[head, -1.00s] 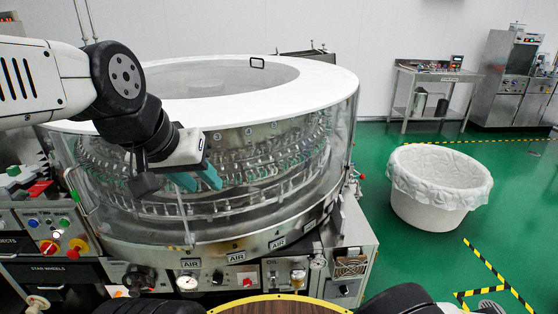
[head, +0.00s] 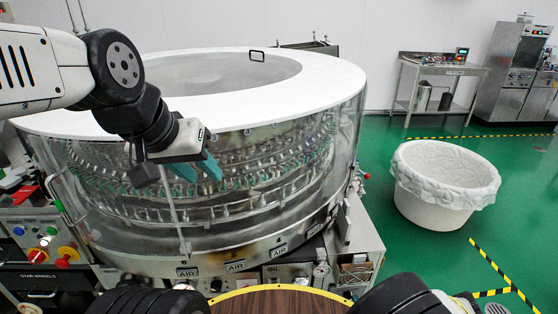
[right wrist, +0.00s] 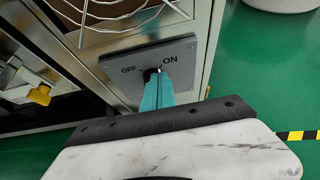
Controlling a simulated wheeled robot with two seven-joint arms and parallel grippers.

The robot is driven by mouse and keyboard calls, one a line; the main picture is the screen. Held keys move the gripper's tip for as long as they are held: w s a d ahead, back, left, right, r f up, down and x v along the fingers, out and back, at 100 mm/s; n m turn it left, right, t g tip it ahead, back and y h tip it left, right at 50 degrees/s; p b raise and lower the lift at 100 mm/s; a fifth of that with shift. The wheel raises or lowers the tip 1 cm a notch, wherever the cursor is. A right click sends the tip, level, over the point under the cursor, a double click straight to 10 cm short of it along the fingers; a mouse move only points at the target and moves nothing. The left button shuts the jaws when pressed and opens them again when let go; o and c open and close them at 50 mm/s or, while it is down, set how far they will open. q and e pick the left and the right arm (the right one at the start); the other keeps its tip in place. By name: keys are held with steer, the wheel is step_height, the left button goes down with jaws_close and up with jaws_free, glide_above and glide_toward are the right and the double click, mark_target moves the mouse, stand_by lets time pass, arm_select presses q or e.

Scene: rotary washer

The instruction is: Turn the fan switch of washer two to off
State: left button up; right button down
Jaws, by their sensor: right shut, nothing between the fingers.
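The fan switch's grey plate (right wrist: 184,74), marked OFF at left and ON at right, fills the middle of the right wrist view. Its small black knob (right wrist: 151,73) is mostly hidden by the fingertips. My right gripper (right wrist: 157,80) is shut with its teal fingertips at the knob, nothing between them; I cannot tell if they touch it. The washer (head: 230,240) is a large round machine with a white top rim in the head view. Its fan grille (head: 355,274) is at the lower right; the switch is hidden there. My left gripper (head: 197,169) is open and empty before the washer's clear wall.
A yellow knob (right wrist: 40,95) sits on the panel left of the switch. A white lined tub (head: 440,190) stands on the green floor at right. Coloured buttons (head: 50,235) are on the panel at left. The floor between washer and tub is clear.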

steer(key=shift+w+a, duration=0.1)
steer(key=shift+w, duration=0.55)
steer(key=shift+a+f, duration=0.1)
steer(key=shift+a, duration=0.2)
steer(key=shift+s+a, duration=0.1)
steer(key=shift+a, duration=0.9)
steer(key=shift+a, duration=0.15)
steer(key=shift+r, duration=0.2)
glide_toward(344, 291)
steer(key=shift+s+d+f, duration=0.2)
steer(key=shift+s+f, duration=0.65)
steer(key=shift+s, duration=0.35)
